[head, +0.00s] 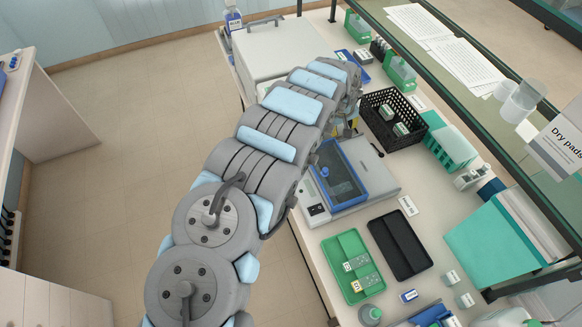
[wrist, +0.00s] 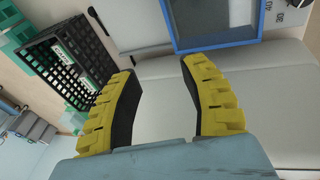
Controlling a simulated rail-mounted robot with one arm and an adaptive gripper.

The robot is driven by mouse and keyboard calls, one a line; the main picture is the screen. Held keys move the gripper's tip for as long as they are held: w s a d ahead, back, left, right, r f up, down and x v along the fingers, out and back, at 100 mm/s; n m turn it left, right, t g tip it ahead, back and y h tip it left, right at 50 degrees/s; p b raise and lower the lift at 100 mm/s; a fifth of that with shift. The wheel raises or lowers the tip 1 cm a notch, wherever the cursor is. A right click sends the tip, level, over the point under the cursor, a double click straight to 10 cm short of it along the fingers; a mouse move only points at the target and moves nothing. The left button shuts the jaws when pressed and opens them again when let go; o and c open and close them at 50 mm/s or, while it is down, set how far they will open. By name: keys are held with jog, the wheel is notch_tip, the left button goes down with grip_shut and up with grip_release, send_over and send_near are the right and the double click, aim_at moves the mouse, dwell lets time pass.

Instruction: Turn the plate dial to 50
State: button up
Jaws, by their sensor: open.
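The plate (head: 382,183) is a light grey slab device with a blue-framed dark window, on the bench right of my arm. In the wrist view the blue-framed window (wrist: 215,25) is at the top. My gripper (wrist: 158,68) is open and empty over the grey surface. In the head view my arm mostly hides it.
A black wire basket (head: 392,118) with green-and-white boxes stands behind the plate; it also shows in the wrist view (wrist: 62,65). In front lie a green tray (head: 345,243) with slides and an empty black tray (head: 400,245). A grey box (head: 280,50) stands behind my arm.

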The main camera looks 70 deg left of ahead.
jog(key=s+a+r+n+g+h+b, duration=0.1)
jog(key=s+r+g, duration=0.1)
jog(key=s, duration=0.6)
jog(key=s+r+n+g+h, duration=0.1)
jog(key=s+r+g, duration=0.1)
jog(key=s, duration=0.6)
jog(key=shift+s+f+b, duration=0.2)
jog(key=shift+f+b, duration=0.25)
jog(key=shift+f, duration=4)
jog(key=shift+s+f+b, duration=0.2)
jog(key=shift+f+b, duration=0.2)
jog(key=shift+f, duration=4)
grip_shut()
